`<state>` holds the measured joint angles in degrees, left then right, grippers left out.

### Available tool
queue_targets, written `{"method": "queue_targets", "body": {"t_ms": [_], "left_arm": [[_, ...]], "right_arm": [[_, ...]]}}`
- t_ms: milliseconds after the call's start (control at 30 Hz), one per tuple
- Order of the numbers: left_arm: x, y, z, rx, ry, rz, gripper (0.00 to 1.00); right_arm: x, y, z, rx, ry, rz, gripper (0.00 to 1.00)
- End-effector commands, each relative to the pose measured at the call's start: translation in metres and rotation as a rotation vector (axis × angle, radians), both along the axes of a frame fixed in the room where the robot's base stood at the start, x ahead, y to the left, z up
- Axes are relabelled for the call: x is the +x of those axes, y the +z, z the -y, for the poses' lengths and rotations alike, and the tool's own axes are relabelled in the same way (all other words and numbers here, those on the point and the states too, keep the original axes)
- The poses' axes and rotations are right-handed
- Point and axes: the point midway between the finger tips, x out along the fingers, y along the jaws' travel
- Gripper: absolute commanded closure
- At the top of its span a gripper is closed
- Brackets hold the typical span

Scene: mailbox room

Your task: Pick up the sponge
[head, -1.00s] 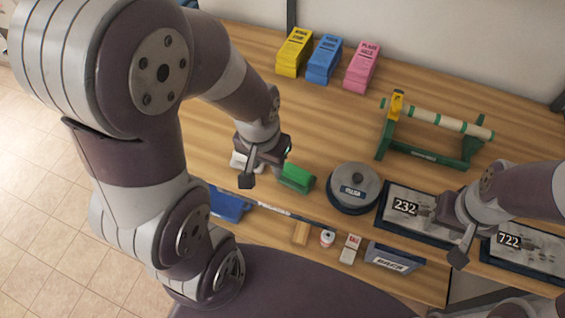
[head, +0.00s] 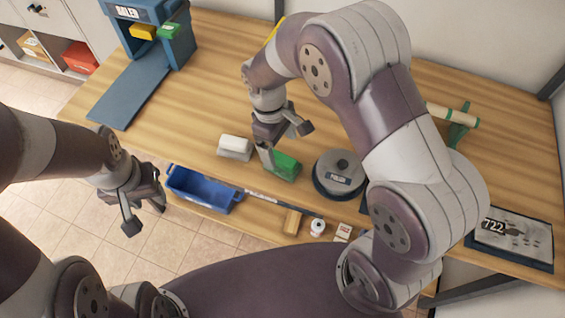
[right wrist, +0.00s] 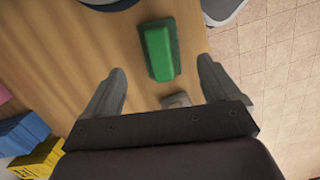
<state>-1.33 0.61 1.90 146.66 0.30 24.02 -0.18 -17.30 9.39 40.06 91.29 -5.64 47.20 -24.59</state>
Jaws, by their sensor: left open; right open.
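A green block (head: 285,166) with a darker base, likely the sponge, lies on the wooden table (head: 190,118). My right gripper (head: 283,140) is open right above and behind it, and one finger partly covers its left end. In the right wrist view the green block (right wrist: 160,50) lies between and beyond the two open fingers of the right gripper (right wrist: 162,72), with no visible contact. A white block on a grey base (head: 235,146) lies just left of it. My left gripper (head: 142,203) is open and empty, off the table's front left.
A round dark-rimmed drum (head: 340,172) stands right of the green block. A blue tray (head: 203,190), a wooden block (head: 292,221) and small items lie along the lower front shelf. A blue box (head: 140,38) stands far left.

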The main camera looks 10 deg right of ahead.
Motion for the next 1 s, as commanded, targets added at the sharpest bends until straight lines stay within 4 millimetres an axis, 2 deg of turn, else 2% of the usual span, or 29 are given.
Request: {"method": "queue_targets", "body": {"t_ms": [133, 333, 600, 667, 800, 1000], "left_arm": [[0.0, 0.004, 0.0, 0.0, 0.0, 0.0, 0.57], [0.0, 0.008, 0.0, 0.0, 0.0, 0.0, 0.57], [0.0, 0.007, 0.0, 0.0, 0.0, -0.001, 0.57], [0.0, 0.007, 0.0, 0.0, 0.0, -0.001, 0.57], [0.0, 0.007, 0.0, 0.0, 0.0, -0.001, 0.57], [0.0, 0.007, 0.0, 0.0, 0.0, -0.001, 0.57]], "right_arm": [[-0.003, -0.016, 0.002, 0.001, -0.001, -0.001, 0.11], [-0.007, -0.052, 0.007, 0.001, -0.002, 0.001, 0.11], [-0.007, -0.059, 0.008, 0.002, -0.003, 0.004, 0.11], [-0.007, -0.058, 0.008, 0.002, -0.003, 0.004, 0.27], [-0.007, -0.058, 0.007, 0.002, -0.003, 0.004, 0.71], [-0.007, -0.058, 0.007, 0.002, -0.003, 0.004, 0.72]]}}
